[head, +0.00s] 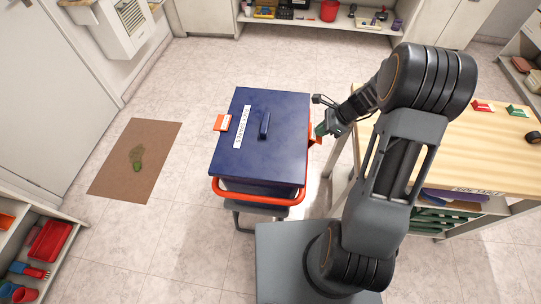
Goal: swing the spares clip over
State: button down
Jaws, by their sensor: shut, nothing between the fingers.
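A box with a dark blue lid (258,158) stands in the middle of the head view on a small grey stand. A white label (245,123) with small print runs along the lid beside a blue grip (265,125). One orange clip (222,122) sticks out at the box's left edge. Another orange clip (315,140) shows at the right edge, partly hidden by my gripper. My gripper (321,131) is shut and empty, close against this right clip; I cannot tell whether it touches. An orange bar (258,200) runs around the box's front below the lid.
A wooden side table (480,150) stands on the right with small red and green items on it. A brown mat (130,185) with a green patch lies on the floor at left. Shelves line the back and lower left. The tiled floor around the box is mostly clear.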

aim_at(311, 131)
jog(key=shift+a, duration=0.4)
jog(key=shift+w+a, duration=0.1)
jog(key=shift+a, duration=0.6)
dwell(0.5)
jog(key=shift+w+a, duration=0.1)
jog(key=shift+a, duration=0.5)
jog(key=shift+a, duration=0.25)
jog(key=shift+a+f, duration=0.1)
jog(key=shift+a, duration=0.25)
jog(key=shift+a+p, duration=0.15)
jog(key=shift+p, duration=0.2)
